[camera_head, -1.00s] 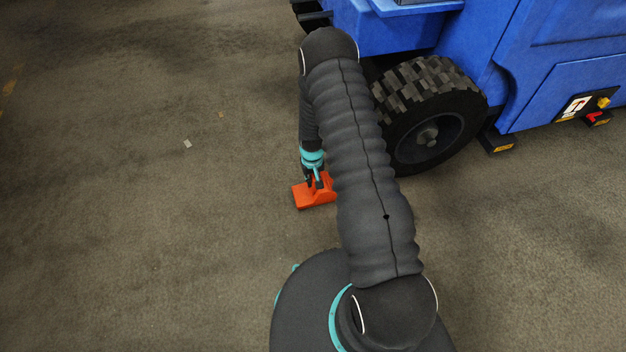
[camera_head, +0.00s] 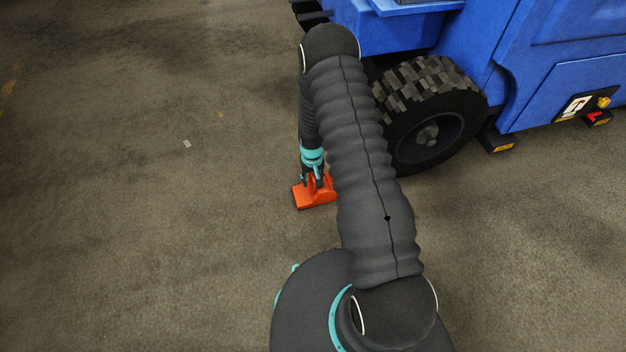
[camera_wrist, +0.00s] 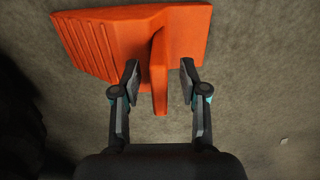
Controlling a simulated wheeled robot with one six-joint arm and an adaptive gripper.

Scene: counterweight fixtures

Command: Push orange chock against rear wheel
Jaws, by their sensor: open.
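The orange chock (camera_head: 316,192) lies on the floor left of the rear wheel (camera_head: 432,118), with a clear gap between them in the head view. My arm hides part of the chock's right side. My gripper (camera_head: 313,180) is down at the chock. In the wrist view the chock (camera_wrist: 108,42) has a ribbed slope at left and an upright middle rib (camera_wrist: 159,75). My open gripper (camera_wrist: 160,80) has one finger on each side of that rib, with a visible gap on both sides.
The blue vehicle (camera_head: 560,60) fills the upper right. A small dark block with a yellow label (camera_head: 500,144) stands at its side, right of the wheel. The concrete floor (camera_head: 130,200) to the left is clear apart from small scraps.

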